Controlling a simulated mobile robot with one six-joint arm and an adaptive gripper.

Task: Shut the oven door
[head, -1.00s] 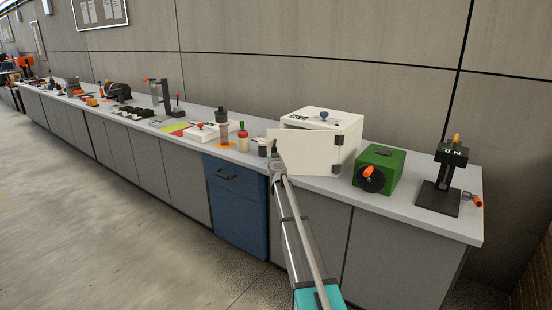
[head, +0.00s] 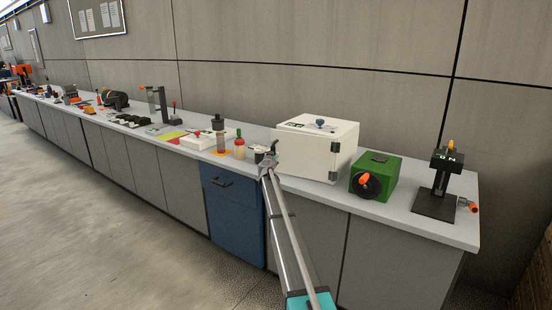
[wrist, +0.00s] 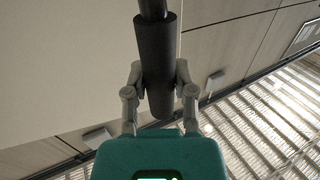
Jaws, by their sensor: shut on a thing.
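The oven is a white box (head: 345,150) on the bench, with a blue knob on top. My gripper (head: 267,160) is at the door's left edge. In the wrist view, my gripper (wrist: 158,85) is shut on the dark, cylindrical door handle (wrist: 155,45), with a finger on each side. The oven's inside is hidden.
A green box (head: 377,178) with an orange-and-black knob stands right of the oven, and a black stand (head: 440,190) beyond it. Bottles, including a red-based one (head: 239,148), stand left of my gripper. The floor before the bench (head: 110,220) is clear.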

